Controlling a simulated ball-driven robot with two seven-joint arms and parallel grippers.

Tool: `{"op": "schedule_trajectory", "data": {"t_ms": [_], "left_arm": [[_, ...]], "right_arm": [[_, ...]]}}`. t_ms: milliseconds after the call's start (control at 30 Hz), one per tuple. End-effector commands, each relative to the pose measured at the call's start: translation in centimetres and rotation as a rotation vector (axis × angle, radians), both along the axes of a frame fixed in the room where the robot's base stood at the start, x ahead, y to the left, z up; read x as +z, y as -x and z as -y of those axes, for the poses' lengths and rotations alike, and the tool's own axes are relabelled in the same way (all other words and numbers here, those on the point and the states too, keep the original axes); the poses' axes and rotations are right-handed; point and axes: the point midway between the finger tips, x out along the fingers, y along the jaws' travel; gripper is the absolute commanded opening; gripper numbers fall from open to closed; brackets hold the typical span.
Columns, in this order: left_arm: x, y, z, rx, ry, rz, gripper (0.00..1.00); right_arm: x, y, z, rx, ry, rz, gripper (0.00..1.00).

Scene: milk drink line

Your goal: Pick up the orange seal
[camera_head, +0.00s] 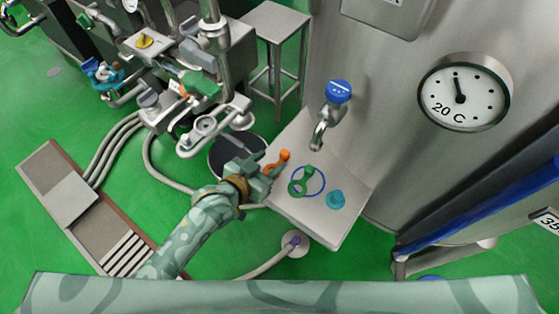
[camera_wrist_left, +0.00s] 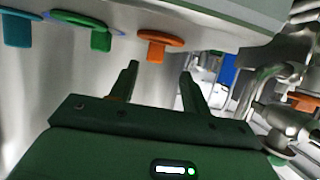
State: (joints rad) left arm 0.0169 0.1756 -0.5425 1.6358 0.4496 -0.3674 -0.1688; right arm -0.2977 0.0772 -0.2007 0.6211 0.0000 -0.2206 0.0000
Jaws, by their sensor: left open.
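The orange seal (camera_head: 284,156), a small ring with a tab, lies on the steel shelf (camera_head: 345,228), near the shelf's left side. My left gripper (camera_head: 266,169) is at the shelf's left edge, right beside the seal, and partly covers it in the head view. In the left wrist view the open, empty fingers (camera_wrist_left: 160,75) point at the orange seal (camera_wrist_left: 160,37); its tab lies just beyond the gap between the fingertips. I cannot tell whether either finger touches it. My right gripper is not in view.
A green seal (camera_head: 298,188) lies on the shelf by a blue marked circle (camera_head: 323,182), with a teal seal (camera_head: 336,200) to its right. A blue-topped tap (camera_head: 337,92) juts from the tank above the shelf. Pipes and valves (camera_head: 200,85) crowd the left.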

Motion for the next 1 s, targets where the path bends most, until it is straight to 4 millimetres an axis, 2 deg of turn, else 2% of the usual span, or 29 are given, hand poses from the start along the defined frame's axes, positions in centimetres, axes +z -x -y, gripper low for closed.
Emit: {"op": "schedule_trajectory", "data": {"t_ms": [300,433,633,667,800,833,1000], "left_arm": [[-1.9,-2.7,2.9,0.001,0.001,-0.002,0.47],[-2.2,-3.5,3.5,-0.001,0.0,-0.001,0.47],[-2.0,-3.6,3.6,-0.002,-0.001,0.001,0.47],[-2.0,-3.6,3.6,-0.002,-0.001,0.001,0.45],[-2.0,-3.6,3.6,-0.002,-0.001,0.001,0.06],[-2.0,-3.6,3.5,-0.002,-0.001,0.001,0.0],[-2.1,-3.6,3.5,-0.001,0.0,0.0,0.0]], "right_arm": [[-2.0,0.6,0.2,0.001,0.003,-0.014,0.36],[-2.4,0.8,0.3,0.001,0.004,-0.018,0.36],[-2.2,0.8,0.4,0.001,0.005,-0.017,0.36],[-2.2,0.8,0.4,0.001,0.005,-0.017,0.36],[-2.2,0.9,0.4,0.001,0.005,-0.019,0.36],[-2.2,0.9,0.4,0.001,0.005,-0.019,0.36],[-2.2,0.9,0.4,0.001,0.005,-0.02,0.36]]}}
